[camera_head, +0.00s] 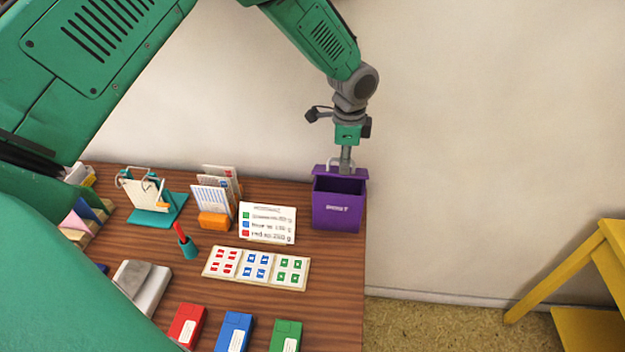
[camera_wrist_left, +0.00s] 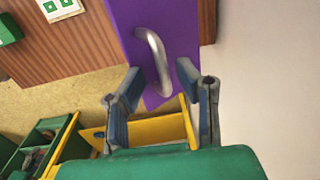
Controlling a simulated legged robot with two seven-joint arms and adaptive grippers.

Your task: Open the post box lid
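In the left wrist view, a silver curved handle (camera_wrist_left: 158,62) is fixed on a purple panel (camera_wrist_left: 185,25). The left gripper's fingers (camera_wrist_left: 160,97) are apart on either side of the handle's near end, not closed on it. My right gripper is out of view.
On the wooden table (camera_head: 335,300) are a price sign (camera_head: 267,222), a stamp sheet (camera_head: 256,267), an orange letter holder (camera_head: 213,220) and several inkpads, including a blue one (camera_head: 234,332). A yellow stool (camera_head: 585,270) stands right of the table. The wall is close behind.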

